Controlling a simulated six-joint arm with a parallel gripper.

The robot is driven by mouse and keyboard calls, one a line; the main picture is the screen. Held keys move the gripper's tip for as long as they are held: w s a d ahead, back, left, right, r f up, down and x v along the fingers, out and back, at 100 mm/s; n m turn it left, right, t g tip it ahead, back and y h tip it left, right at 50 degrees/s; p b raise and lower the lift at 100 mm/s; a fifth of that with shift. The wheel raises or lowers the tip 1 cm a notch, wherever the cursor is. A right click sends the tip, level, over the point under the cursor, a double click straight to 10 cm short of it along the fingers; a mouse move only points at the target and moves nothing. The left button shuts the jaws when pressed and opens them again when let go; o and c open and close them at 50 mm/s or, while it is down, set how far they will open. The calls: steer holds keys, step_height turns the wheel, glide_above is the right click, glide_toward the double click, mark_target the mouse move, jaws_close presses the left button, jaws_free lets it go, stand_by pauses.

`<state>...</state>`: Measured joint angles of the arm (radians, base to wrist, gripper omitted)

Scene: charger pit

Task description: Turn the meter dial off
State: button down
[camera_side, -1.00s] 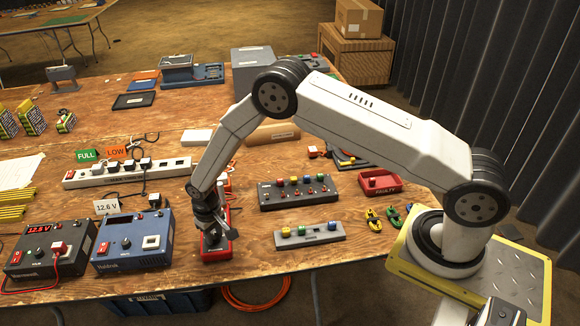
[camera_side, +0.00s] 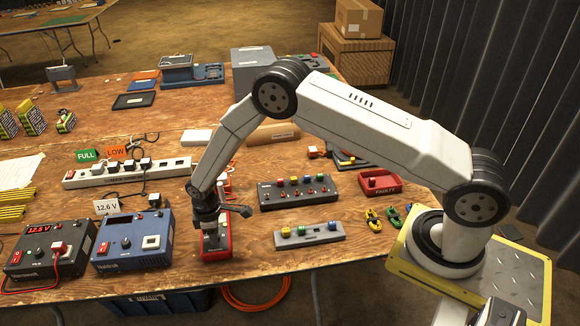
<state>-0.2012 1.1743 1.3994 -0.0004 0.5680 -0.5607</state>
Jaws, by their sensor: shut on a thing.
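The meter (camera_side: 222,248) is a small red-edged device lying on the wooden table, to the right of the blue charger. My gripper (camera_side: 211,231) points down over the meter and is shut on its dial. The dial itself is hidden by the jaws. A dark part on my wrist sticks out to the right.
A blue charger (camera_side: 133,241) and a dark charger with a red display (camera_side: 48,256) stand close on the left. A grey switch box (camera_side: 297,191) and a grey button strip (camera_side: 309,234) lie to the right. A white power strip (camera_side: 127,172) lies behind. Bare wood separates the meter from the button strip.

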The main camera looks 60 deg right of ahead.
stand_by(0.3)
steer(key=shift+c, duration=1.8)
jaws_free()
steer(key=shift+r, duration=0.1)
steer(key=shift+r, duration=3.8)
steer(key=shift+r, duration=0.1)
